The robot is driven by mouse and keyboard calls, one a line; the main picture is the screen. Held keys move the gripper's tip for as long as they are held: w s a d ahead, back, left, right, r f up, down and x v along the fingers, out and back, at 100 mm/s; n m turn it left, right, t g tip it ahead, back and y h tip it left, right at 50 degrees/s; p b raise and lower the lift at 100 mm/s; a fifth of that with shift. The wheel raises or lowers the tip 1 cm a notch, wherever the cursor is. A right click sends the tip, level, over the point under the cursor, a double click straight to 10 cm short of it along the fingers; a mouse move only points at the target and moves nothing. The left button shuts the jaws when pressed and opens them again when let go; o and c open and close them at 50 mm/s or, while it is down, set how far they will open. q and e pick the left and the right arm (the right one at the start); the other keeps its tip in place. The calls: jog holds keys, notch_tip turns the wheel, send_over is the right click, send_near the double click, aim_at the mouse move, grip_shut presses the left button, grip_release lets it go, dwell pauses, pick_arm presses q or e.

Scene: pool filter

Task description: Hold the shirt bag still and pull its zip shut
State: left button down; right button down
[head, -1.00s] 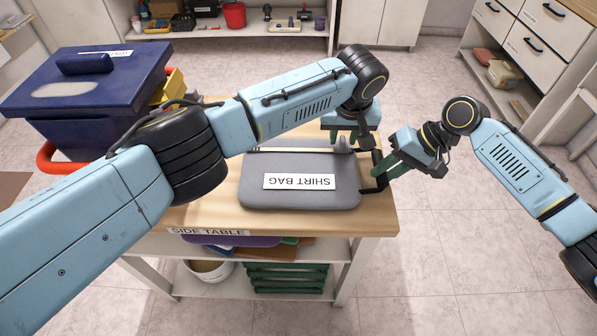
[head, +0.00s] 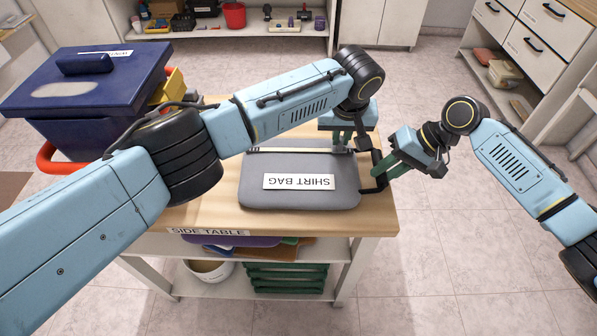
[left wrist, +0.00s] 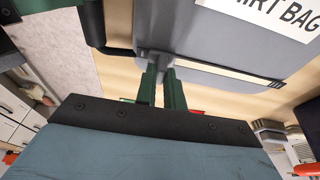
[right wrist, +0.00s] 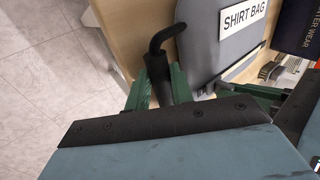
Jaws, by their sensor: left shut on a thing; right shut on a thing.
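The grey shirt bag (head: 300,198) lies flat on the side table, its label upside down in the head view. A pale zip strip (head: 285,151) runs along its far edge; it also shows in the left wrist view (left wrist: 235,75). My left gripper (head: 343,143) is at the right end of that strip. In the left wrist view its green fingers (left wrist: 163,88) are shut on the grey zip pull (left wrist: 157,67). My right gripper (head: 384,166) is shut on the bag's black handle (head: 379,185), at the bag's right side. The right wrist view shows the handle (right wrist: 160,52) between its fingers.
The wooden side table (head: 225,210) has a bare strip in front of the bag. A blue lidded bin (head: 110,90) stands at the left. My left arm hides part of the tabletop. Shelves under the table hold a white bucket (head: 208,270) and green crates (head: 290,278).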

pick_arm(q)
jog(key=shift+a, duration=9.2)
pick_arm(e)
jog(key=shift+d, duration=0.1)
pick_arm(q)
jog(key=c, duration=1.5)
grip_release()
jog(key=shift+d, duration=0.1)
jog(key=shift+r, duration=0.1)
jog(key=shift+w+v, duration=0.25)
jog(key=shift+v, duration=0.7)
jog(key=shift+w+v, duration=0.2)
jog(key=shift+v, duration=0.75)
jog(key=shift+w+v, duration=0.25)
jog(key=shift+v, duration=0.65)
jog(key=shift+r, duration=0.2)
pick_arm(e)
jog(key=c, duration=1.1)
grip_release()
jog(key=shift+c, duration=0.2)
